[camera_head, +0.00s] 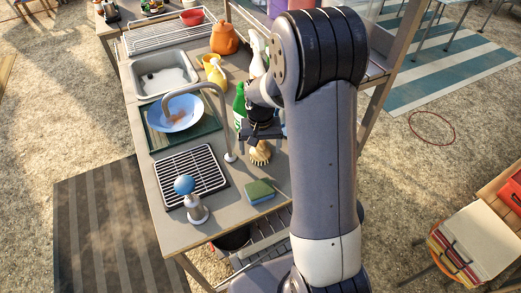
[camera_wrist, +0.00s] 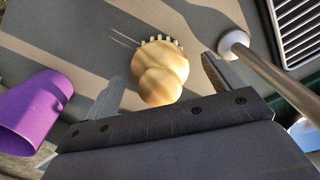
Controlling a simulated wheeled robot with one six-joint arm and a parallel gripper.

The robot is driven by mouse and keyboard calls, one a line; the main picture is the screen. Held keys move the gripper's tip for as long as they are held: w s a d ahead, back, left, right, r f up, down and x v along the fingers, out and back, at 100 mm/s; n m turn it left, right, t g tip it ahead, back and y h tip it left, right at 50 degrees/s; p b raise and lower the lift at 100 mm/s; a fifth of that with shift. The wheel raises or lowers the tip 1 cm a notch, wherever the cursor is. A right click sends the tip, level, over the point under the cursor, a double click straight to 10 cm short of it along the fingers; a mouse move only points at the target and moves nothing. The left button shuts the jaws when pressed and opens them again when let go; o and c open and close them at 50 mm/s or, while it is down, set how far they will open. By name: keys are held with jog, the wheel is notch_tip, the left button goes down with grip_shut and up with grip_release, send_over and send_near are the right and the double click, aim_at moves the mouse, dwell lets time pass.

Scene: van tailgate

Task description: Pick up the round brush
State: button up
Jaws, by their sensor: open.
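The round brush (camera_head: 260,154) stands on the grey counter, just below my gripper (camera_head: 262,134) in the head view. It has a tan, knobbed wooden body. In the wrist view the round brush (camera_wrist: 160,72) shows its rounded top and a fringe of pale bristles at its far edge. My gripper (camera_wrist: 162,84) is open and empty, with one finger to the left and one to the right of the brush. I cannot tell how much height separates the fingers from it. My wrist hides part of the counter in the head view.
The tap (camera_head: 229,135) rises close left of the brush. A green bottle (camera_head: 239,104) stands behind it. A sponge (camera_head: 259,191) and a wire rack (camera_head: 190,174) lie nearer the front. In the wrist view a purple cup (camera_wrist: 34,112) is at the left.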

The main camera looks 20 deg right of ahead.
aim_at(260, 143)
jog(key=shift+s+f, duration=0.1)
jog(key=shift+f, duration=0.05)
jog(key=c, duration=1.1)
notch_tip(260, 143, up, 10)
jog(key=shift+r+b, duration=0.1)
jog(key=shift+b, duration=0.35)
jog(key=o, duration=0.5)
jog(key=shift+c, duration=0.2)
jog(key=c, duration=0.3)
jog(key=shift+a, duration=0.1)
jog(key=shift+c, duration=0.2)
